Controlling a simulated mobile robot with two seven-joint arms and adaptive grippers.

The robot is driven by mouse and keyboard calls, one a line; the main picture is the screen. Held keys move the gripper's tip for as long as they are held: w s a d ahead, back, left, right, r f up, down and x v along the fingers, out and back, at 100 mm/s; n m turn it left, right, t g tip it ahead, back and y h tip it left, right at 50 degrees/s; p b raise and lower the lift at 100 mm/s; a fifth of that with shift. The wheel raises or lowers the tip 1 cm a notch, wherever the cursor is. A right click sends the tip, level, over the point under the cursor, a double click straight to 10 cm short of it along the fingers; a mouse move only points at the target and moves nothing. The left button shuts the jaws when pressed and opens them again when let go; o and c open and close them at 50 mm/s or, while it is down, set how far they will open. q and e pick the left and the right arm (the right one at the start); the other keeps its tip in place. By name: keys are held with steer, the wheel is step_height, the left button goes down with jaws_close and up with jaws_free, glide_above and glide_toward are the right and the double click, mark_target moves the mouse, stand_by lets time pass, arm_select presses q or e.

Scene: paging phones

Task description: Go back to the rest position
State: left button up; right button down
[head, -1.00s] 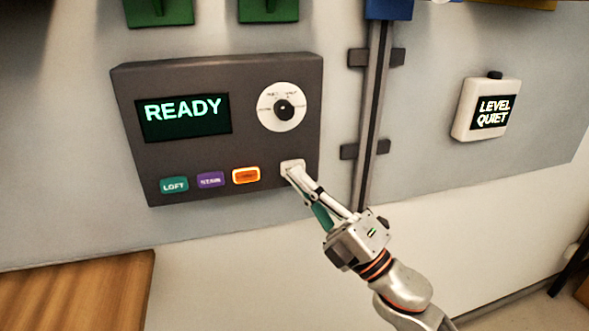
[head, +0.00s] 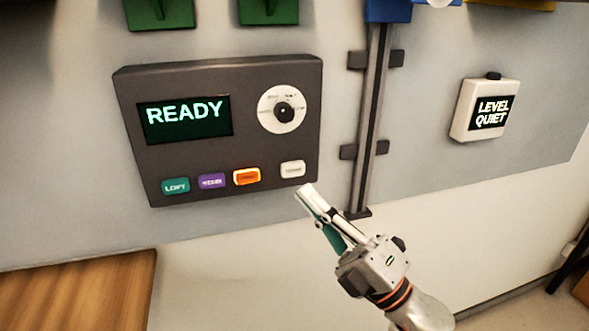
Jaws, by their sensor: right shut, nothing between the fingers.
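My right gripper (head: 306,192) is shut and empty. Its fingertips are just below and right of the white button (head: 292,169) at the lower right of the dark grey panel (head: 220,68), apart from it in the picture. The panel's screen (head: 185,118) reads READY. A white dial (head: 296,103) with a black knob sits at the panel's upper right. A teal button (head: 175,186), a purple button (head: 211,181) and a lit orange button (head: 247,177) line the lower edge. My left gripper is not in view.
A vertical rail (head: 372,110) with dark brackets stands right of the panel. A white box (head: 485,109) reading LEVEL QUIET hangs further right. A wooden surface (head: 80,295) is at the lower left. The wall below the panel is clear.

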steer(key=shift+s, duration=0.2)
steer(key=w+d+f+m+t+h, duration=0.1)
steer(key=d+f+m+h, duration=0.3)
steer(key=f+m, duration=0.3)
steer(key=w+d+f+m+h, duration=0.1)
steer(key=d+f+m+h, duration=0.25)
steer(key=f, duration=0.65)
steer(key=w+d+f+m+t+h, duration=0.1)
steer(key=d+f+m+h, duration=0.35)
steer(key=f+m, duration=0.3)
steer(key=s+d+f+m+g+h, duration=0.1)
steer(key=s+d+f+m+g, duration=0.1)
steer(key=s+f, duration=0.3)
steer(key=s+d+f+m+g+h, duration=0.2)
steer(key=s+f, duration=0.3)
steer(key=f, duration=0.6)
steer(key=s+d+f+m+g+h, duration=0.1)
steer(key=s+d+f+m+g, duration=0.1)
steer(key=s+f, duration=0.3)
step_height(320, 180, down, 3)
steer(key=shift+s+d+f+m, duration=0.15)
steer(key=shift+s+d+m, duration=0.1)
steer(key=shift+d+m, duration=0.35)
steer(key=shift+a, duration=0.15)
